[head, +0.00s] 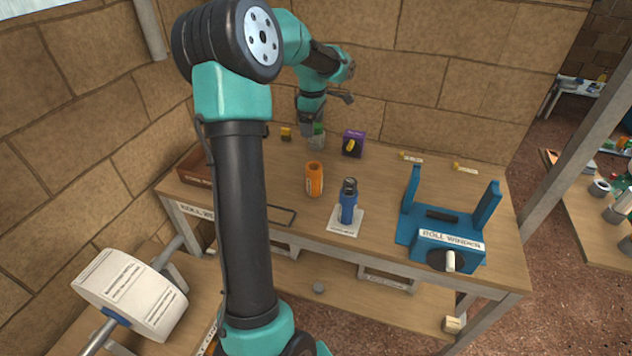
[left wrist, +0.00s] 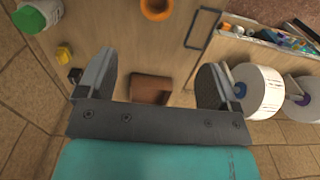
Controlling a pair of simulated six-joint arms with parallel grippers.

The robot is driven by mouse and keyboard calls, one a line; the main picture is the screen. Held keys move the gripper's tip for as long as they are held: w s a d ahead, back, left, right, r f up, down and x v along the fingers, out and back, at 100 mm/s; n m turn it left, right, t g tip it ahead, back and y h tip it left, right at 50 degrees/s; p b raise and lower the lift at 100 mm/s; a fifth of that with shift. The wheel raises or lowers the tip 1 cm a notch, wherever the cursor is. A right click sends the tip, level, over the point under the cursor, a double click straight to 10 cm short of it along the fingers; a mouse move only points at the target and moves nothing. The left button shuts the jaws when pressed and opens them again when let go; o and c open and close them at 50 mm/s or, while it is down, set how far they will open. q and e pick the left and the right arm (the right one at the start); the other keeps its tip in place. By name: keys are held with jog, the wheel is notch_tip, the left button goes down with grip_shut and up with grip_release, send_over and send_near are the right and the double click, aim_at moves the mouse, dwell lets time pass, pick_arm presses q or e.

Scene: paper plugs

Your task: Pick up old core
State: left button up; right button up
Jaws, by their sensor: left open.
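I cannot pick out an old core with certainty in either view. The blue roll winder (head: 440,238) on the right of the bench has two uprights and a pale crank handle, and I see no core between them. My left gripper (head: 309,124) is over the back of the bench, close to a jar with a green lid (head: 318,138); its fingers are hard to make out there. In the left wrist view the left gripper (left wrist: 158,78) is open, with nothing held. A brown tray (left wrist: 150,90) shows below, between its fingers. My right gripper is not in view.
An orange container (head: 314,180), a blue bottle (head: 348,203) on a white card (head: 345,222), a purple box (head: 353,143) and a small yellow block (head: 286,133) stand on the bench. A large paper roll (head: 130,295) is at lower left. The bench between bottle and winder is clear.

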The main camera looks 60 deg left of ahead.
pick_arm(q)
send_over(314, 167)
jog(key=s+d, duration=0.2)
jog(key=f, duration=1.2)
jog(key=shift+w+a, duration=0.15)
jog(key=shift+w, duration=0.1)
jog(key=shift+f, duration=0.15)
jog(key=shift+w+a+f, duration=0.1)
jog(key=shift+w+f, duration=0.05)
jog(key=shift+f, duration=1.15)
jog(key=shift+w+a+f, duration=0.1)
jog(key=shift+f, duration=1.15)
jog(key=shift+d, duration=0.1)
jog(key=c, duration=1.3)
jog(key=shift+o, duration=0.2)
jog(key=shift+r, duration=0.15)
